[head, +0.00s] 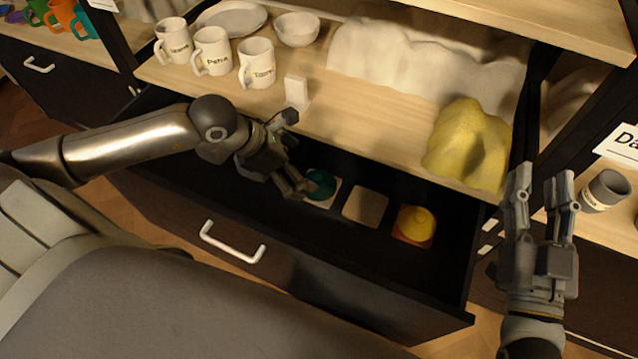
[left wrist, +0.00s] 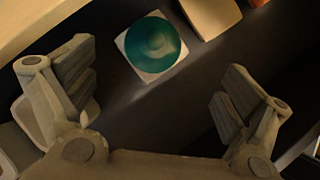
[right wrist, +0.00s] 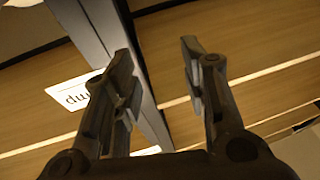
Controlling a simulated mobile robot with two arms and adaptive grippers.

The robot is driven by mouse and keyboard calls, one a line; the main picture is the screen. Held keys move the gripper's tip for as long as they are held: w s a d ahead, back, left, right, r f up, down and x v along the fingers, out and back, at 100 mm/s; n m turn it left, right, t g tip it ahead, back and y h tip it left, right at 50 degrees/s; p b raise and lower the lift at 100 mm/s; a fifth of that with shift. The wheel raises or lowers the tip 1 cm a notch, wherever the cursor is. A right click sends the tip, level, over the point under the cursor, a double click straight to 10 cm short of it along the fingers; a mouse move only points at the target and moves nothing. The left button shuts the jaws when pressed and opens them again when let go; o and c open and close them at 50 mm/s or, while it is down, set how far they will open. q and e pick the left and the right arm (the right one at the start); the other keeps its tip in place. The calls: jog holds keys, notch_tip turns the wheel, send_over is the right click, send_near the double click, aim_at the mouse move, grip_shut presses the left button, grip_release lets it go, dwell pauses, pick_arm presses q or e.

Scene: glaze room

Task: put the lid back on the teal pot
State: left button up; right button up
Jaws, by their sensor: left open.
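A round teal piece (head: 320,184), seemingly the lid, lies on a white square tile in the open drawer (head: 370,300). In the left wrist view the teal piece (left wrist: 154,43) shows whole, beyond and between my fingers. My left gripper (head: 293,155) is over the drawer, just left of the teal piece, open and empty; its open fingers (left wrist: 155,88) also show in the left wrist view. My right gripper (head: 542,176) is open and empty, right of the drawer. I see no teal pot; cloths hide parts of the shelf.
The drawer also holds a bare beige tile (head: 366,205) and a yellow piece (head: 416,221) on a red-orange tile. The shelf above carries white mugs (head: 211,51), a bowl (head: 297,29), a white cloth (head: 420,60) and a yellow cloth (head: 468,145). A dark post stands at right.

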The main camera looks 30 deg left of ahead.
aim_at(317, 180)
pick_arm(q)
jog(key=shift+b+x, duration=0.35)
jog(key=shift+x, duration=1.45)
pick_arm(e)
jog(key=shift+s+a+r+t+y, duration=0.1)
jog(key=shift+s+r+t+y, duration=0.15)
jog(key=shift+r+t, duration=0.35)
jog(key=shift+s+d+r+t+y, duration=0.15)
jog(key=shift+s+r+t, duration=0.1)
jog(key=shift+r, duration=0.5)
jog(key=shift+s+a+r+t+y, duration=0.15)
jog(key=shift+s+r+t+y, duration=0.1)
jog(key=shift+r+t, duration=0.35)
jog(key=shift+r, duration=0.1)
